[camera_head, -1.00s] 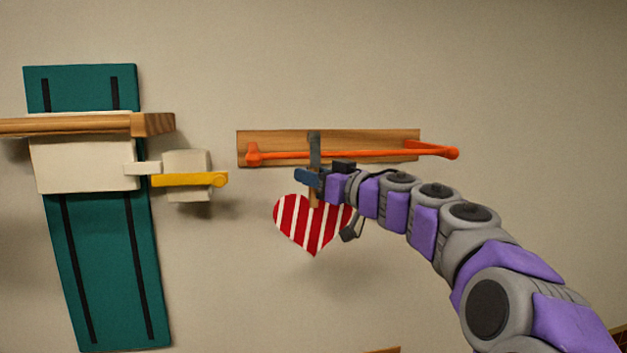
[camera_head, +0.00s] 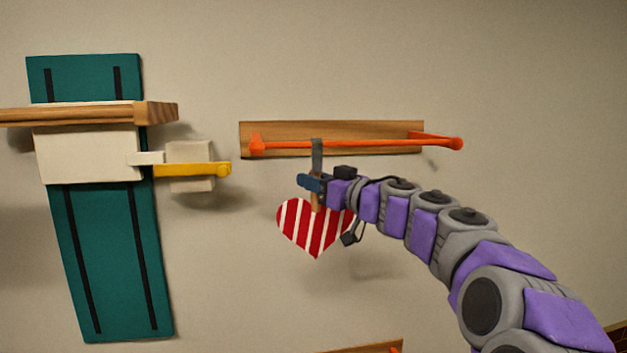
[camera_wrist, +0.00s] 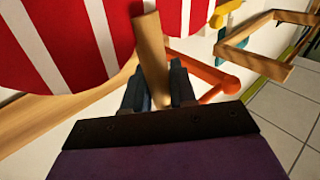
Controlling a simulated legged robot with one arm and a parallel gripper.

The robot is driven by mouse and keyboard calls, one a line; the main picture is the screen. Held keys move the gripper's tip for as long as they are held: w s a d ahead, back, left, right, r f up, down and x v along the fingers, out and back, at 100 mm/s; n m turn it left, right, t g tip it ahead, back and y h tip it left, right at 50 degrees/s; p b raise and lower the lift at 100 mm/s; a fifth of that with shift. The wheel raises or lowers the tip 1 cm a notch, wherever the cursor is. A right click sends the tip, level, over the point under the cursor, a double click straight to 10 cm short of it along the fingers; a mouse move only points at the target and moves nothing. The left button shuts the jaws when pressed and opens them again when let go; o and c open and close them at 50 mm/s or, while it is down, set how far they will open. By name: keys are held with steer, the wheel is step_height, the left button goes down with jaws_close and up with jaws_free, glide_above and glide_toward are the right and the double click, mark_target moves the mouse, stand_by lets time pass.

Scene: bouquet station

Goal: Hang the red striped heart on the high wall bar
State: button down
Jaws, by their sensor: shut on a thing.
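The red heart (camera_head: 313,228) with white stripes hangs below my gripper (camera_head: 310,184) in the head view. My gripper is shut on the heart's wooden stem (camera_wrist: 150,55), seen between the fingers in the wrist view. A grey hook (camera_head: 317,155) rises from the stem, its top level with the high orange bar (camera_head: 370,140) and overlapping it in the picture. I cannot tell whether the hook touches the bar. The bar stands out from a wooden backboard (camera_head: 330,128) on the wall. The heart also fills the top of the wrist view (camera_wrist: 80,35).
To the left are a teal panel (camera_head: 100,260), a wooden shelf (camera_head: 70,114), a white box (camera_head: 85,155) and a yellow bar (camera_head: 192,170). Another wooden board (camera_head: 365,348) shows at the bottom edge. The wall right of the high bar is clear.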

steer(key=c, duration=0.8)
jaws_free()
steer(key=shift+d, duration=0.1)
